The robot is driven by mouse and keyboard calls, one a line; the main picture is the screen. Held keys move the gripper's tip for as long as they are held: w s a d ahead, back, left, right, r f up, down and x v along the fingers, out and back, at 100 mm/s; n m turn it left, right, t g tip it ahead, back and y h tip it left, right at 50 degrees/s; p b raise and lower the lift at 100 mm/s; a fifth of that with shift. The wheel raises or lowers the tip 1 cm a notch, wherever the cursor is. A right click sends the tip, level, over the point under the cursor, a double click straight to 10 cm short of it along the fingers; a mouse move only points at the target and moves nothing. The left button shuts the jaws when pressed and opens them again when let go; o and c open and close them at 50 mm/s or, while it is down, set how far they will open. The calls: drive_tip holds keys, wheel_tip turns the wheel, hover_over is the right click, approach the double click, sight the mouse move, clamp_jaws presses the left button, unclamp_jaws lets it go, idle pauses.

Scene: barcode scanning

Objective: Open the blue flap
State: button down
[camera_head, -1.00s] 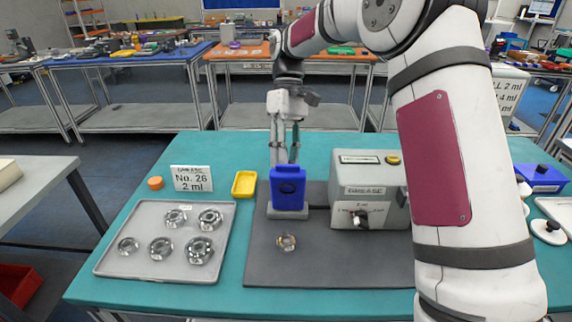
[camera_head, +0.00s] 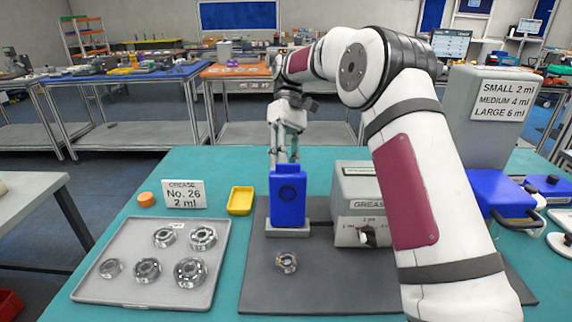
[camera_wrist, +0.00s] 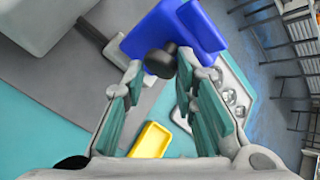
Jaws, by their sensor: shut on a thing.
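The blue flap (camera_head: 288,200) stands upright on a small grey base on the dark mat, left of the grease machine (camera_head: 358,188). In the wrist view the blue flap (camera_wrist: 200,28) fills the top middle, with a dark round knob (camera_wrist: 160,62) on the side facing me. My gripper (camera_wrist: 161,66) has its fingertips on either side of this knob and is shut on it. In the head view my gripper (camera_head: 284,158) is behind the flap's top, so its fingertips and the knob are hidden there.
A bearing (camera_head: 287,262) lies on the dark mat (camera_head: 320,292) in front of the flap. A grey tray (camera_head: 122,245) with several bearings, a yellow dish (camera_head: 240,201), an orange cap (camera_head: 146,199) and a grease sign (camera_head: 184,195) are to the left. My arm crosses the right side.

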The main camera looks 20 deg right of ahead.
drive_tip(key=c, duration=1.2)
unclamp_jaws()
drive_tip(key=shift+d+f, duration=0.25)
drive_tip(key=shift+f, duration=0.25)
drive_tip(key=shift+d+f, duration=0.25)
drive_tip(key=shift+f, duration=0.25)
drive_tip(key=shift+c, duration=0.2)
drive_tip(key=shift+a, duration=0.2)
drive_tip(key=shift+r, duration=0.15)
